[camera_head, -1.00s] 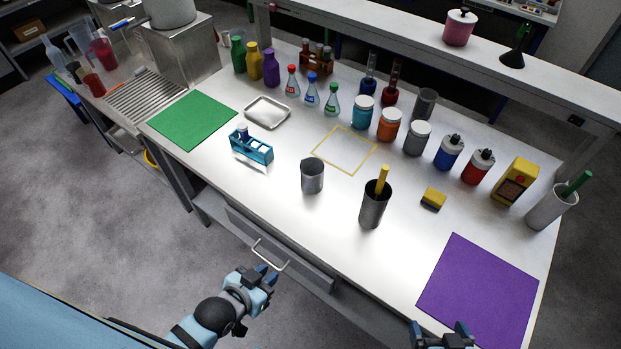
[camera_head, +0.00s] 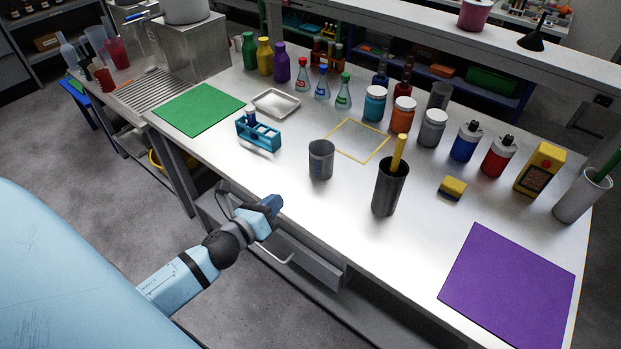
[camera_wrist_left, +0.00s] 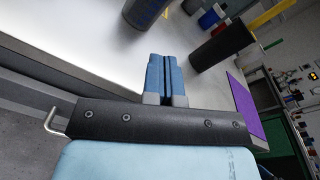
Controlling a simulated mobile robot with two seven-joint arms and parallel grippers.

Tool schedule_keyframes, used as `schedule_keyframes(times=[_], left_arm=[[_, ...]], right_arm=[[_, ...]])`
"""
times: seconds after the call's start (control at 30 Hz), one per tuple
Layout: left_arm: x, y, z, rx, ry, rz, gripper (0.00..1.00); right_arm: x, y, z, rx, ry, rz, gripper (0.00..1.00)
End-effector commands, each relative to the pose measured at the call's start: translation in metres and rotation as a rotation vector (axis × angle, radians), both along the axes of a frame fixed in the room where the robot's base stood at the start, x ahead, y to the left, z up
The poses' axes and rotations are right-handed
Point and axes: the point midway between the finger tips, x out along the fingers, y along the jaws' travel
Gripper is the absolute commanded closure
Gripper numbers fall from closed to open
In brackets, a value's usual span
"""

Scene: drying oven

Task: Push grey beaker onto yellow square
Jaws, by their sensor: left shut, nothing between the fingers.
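The grey beaker (camera_head: 321,160) stands upright on the white bench, in front and to the left of the yellow square. The yellow square (camera_head: 344,151) is a thin outline on the bench with nothing inside it. My left gripper (camera_head: 274,203) is shut and empty at the bench's front edge, in front and to the left of the beaker, apart from it. In the left wrist view the shut blue fingers (camera_wrist_left: 167,70) point toward the bench, and the lower part of the grey beaker (camera_wrist_left: 143,12) shows at the top. My right gripper is out of view.
A dark cup (camera_head: 388,190) with a yellow stick stands right of the beaker. A blue rack (camera_head: 258,135) stands to its left. Several jars, including an orange-labelled one (camera_head: 402,115), line the square's far side. An open drawer handle (camera_head: 273,253) is below the edge.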

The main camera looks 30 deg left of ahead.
Motion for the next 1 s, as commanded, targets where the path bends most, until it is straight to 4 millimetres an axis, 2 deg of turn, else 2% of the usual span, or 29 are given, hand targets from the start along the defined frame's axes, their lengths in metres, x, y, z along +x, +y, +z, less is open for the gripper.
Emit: schedule_keyframes(times=[0.03, 0.1, 0.23, 0.37, 0.47, 0.8, 1.0], left_arm=[[0.005, 0.006, -0.006, 0.14, -0.035, -0.014, 1.0], [0.01, 0.012, -0.002, 0.306, -0.069, -0.028, 1.0], [0.015, 0.018, 0.004, 0.463, -0.102, -0.038, 1.0], [0.025, 0.017, 0.008, 0.49, -0.109, -0.04, 1.0], [0.04, 0.017, 0.009, 0.489, -0.108, -0.039, 1.0], [0.112, 0.012, 0.008, 0.483, -0.105, -0.038, 1.0], [0.142, 0.009, 0.007, 0.483, -0.105, -0.038, 1.0]], right_arm=[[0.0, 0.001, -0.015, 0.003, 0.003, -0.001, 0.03], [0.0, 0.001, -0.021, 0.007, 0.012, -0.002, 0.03], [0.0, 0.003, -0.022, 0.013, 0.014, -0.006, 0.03], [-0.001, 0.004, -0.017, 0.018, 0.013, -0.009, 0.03], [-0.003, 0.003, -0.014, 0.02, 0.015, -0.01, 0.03], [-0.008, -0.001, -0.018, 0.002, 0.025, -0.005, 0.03], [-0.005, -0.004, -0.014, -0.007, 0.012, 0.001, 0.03]])
